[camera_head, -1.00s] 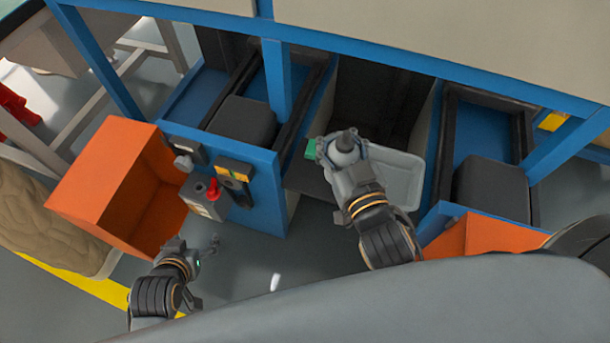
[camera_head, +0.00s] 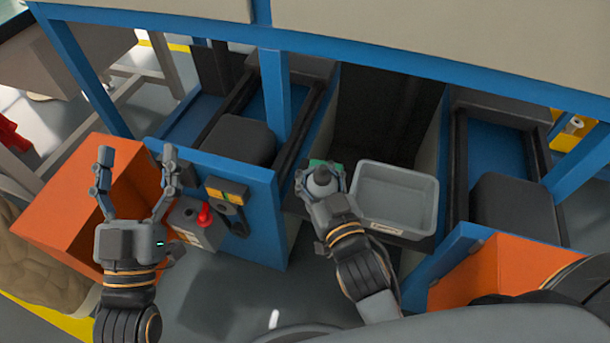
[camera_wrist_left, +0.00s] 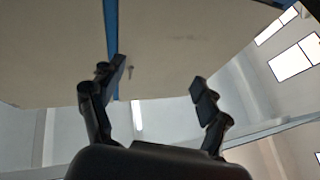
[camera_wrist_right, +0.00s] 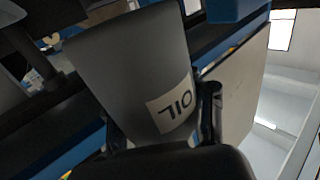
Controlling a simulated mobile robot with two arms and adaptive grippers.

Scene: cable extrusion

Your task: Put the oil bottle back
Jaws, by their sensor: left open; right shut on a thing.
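The oil bottle is grey with a dark cap (camera_head: 322,176) and a white "OIL" label, which reads clearly in the right wrist view (camera_wrist_right: 140,65). My right gripper (camera_head: 320,185) is shut around the bottle, left of the grey bin, at the dark shelf. The bottle looks upright in the head view; whether its base touches the shelf is hidden. My left gripper (camera_head: 137,170) is open and empty, raised in front of the orange crate. Its spread fingers also show in the left wrist view (camera_wrist_left: 160,90).
A light grey bin (camera_head: 395,195) sits on the dark shelf right of the bottle. A control box with a red knob (camera_head: 204,214) is on the blue panel beside my left gripper. Orange crates stand at left (camera_head: 60,215) and right (camera_head: 470,275). A green item (camera_head: 318,163) is behind the bottle.

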